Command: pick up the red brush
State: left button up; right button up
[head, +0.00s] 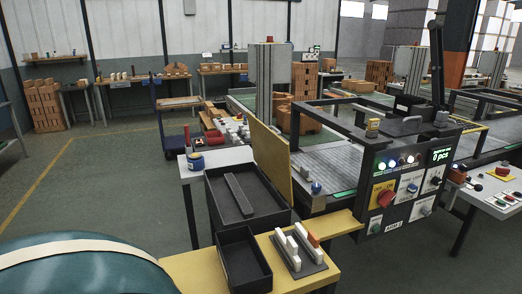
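No shape that is clearly a brush shows in the head view. A thin upright red item (187,135) stands at the back left of the small grey table, behind a blue jar (195,161); it is too small to tell what it is. A short orange-red piece (313,240) stands among white pieces (293,252) on a dark plate (311,267) at the front. I cannot tell whether either is the red brush. Neither of my grippers is in view.
A large black bin (212,198) holds a dark bar (238,194). A smaller black bin (240,262) stands before it on a yellow table (196,270). A control panel (405,185) and conveyor (330,165) stand to the right. Open floor (110,190) lies to the left.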

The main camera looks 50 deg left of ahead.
aim_at(186, 127)
jog(key=i+l+u, duration=0.15)
jog(key=u, duration=0.25)
jog(key=i+l+u, duration=0.55)
jog(key=u, duration=0.3)
jog(key=i+l+u, duration=0.1)
jog(key=l+u, duration=0.3)
jog(key=i+l+u, duration=0.1)
jog(key=l+u, duration=0.65)
jog(key=l, duration=0.35)
jog(key=l+u, duration=0.3)
jog(key=l, duration=0.45)
